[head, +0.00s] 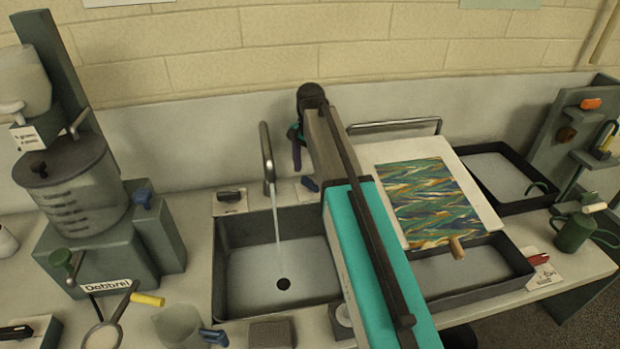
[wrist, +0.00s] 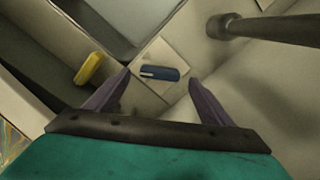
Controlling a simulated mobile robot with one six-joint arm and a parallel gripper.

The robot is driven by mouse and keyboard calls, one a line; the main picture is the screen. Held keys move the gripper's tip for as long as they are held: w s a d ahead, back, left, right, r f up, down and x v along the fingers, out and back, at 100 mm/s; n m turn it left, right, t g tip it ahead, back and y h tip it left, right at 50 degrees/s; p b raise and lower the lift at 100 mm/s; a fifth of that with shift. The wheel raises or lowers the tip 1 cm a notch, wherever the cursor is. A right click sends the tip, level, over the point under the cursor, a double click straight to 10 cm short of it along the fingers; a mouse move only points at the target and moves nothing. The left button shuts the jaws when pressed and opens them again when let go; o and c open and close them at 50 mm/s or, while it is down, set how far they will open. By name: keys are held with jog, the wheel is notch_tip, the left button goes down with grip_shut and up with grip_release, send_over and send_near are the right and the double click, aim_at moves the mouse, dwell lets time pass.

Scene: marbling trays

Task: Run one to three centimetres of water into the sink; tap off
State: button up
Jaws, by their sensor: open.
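The sink (head: 222,270) is a dark-rimmed basin with a dark round drain hole (head: 283,283) in its floor. A thin water stream (head: 276,225) falls from the curved tap (head: 266,150) into it. I cannot tell whether water stands in it. A black handle (head: 230,196) lies on a pale plate left of the tap. A blue handle (head: 310,184) is on a plate to its right. My gripper (head: 297,150) is by the wall, right of the tap. In the wrist view it is open, with the blue handle (wrist: 160,73) between and beyond its fingertips, apparently untouched.
My arm crosses the counter and hides the sink's right side. A marbled sheet (head: 435,200) on a white board lies over a second tray (head: 490,288). A jug (head: 178,326) and a brown block (head: 270,332) stand at the front edge. The lidded machine (head: 80,190) is at left.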

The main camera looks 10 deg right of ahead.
notch_tip(320, 180, up, 10)
jog(key=b, duration=0.1)
jog(key=shift+b, duration=0.4)
jog(key=shift+r, duration=0.1)
dwell(7.0)
